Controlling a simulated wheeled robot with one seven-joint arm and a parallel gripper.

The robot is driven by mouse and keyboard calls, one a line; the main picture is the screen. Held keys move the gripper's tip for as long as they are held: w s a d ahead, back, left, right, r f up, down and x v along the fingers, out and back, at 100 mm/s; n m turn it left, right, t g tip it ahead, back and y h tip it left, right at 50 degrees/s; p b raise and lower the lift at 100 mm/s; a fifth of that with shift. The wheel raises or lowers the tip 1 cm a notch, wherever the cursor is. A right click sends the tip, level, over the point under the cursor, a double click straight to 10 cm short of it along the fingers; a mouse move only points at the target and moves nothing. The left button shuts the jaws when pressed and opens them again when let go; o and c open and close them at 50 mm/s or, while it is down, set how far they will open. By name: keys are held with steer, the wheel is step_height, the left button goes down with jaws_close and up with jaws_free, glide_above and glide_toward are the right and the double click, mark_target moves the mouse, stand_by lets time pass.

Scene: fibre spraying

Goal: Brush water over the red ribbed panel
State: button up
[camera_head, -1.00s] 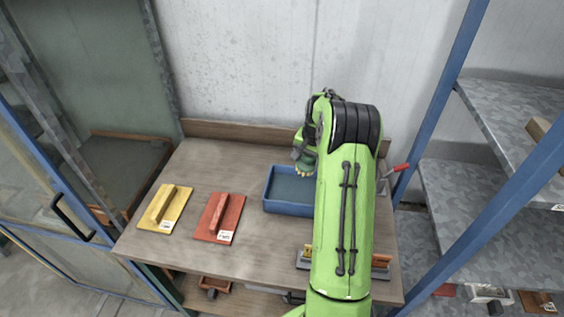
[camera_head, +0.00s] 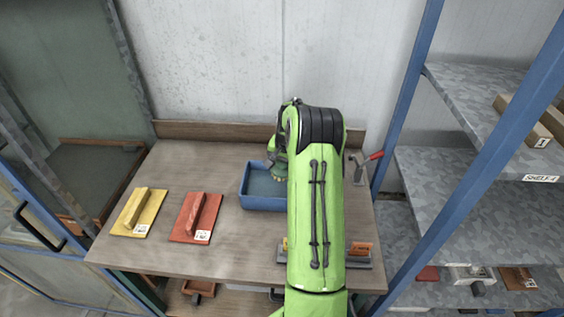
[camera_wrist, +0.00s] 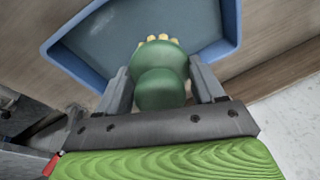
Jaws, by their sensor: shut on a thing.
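The red ribbed panel (camera_head: 207,214) lies flat on the workbench, left of the middle, with one raised rib and a white label. A blue tray (camera_head: 245,201) holding dark, flat water stands right of it; its rim also shows in the wrist view (camera_wrist: 75,66). My gripper (camera_wrist: 160,86) is shut on a green rounded brush (camera_wrist: 160,90) with pale yellow bristles. In the head view the brush (camera_head: 278,171) is over the tray's back right part. Whether the bristles touch the water I cannot tell. My arm hides the tray's right end.
A yellow ribbed panel (camera_head: 130,222) lies left of the red one. A labelled stand (camera_head: 358,262) is partly behind my arm at the front right. A red-handled tool (camera_head: 374,156) is at the back right. Metal shelving (camera_head: 445,190) and blue posts border the right side.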

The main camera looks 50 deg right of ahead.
steer(key=b+x, duration=0.1)
steer(key=x, duration=0.1)
steer(key=s+b+x, duration=0.1)
steer(key=b+x, duration=0.1)
steer(key=x, duration=0.1)
steer(key=b+x, duration=0.2)
steer(key=shift+s+a+f, duration=0.3)
steer(key=shift+f, duration=0.25)
steer(key=shift+r, duration=0.15)
steer(key=shift+w+d+r+p+v, duration=0.15)
steer(key=shift+w+p+v, duration=0.3)
steer(key=shift+p+v, duration=1.2)
steer(key=shift+w+d+r+p+v, duration=0.15)
steer(key=shift+w+p+v, duration=0.6)
steer(key=shift+v, duration=1.55)
steer(key=shift+w+d+r+p+v, duration=0.1)
steer(key=shift+w+d+p+v, duration=0.1)
steer(key=shift+p+v, duration=1.6)
steer(key=shift+s, duration=0.1)
steer(key=shift+b, duration=0.3)
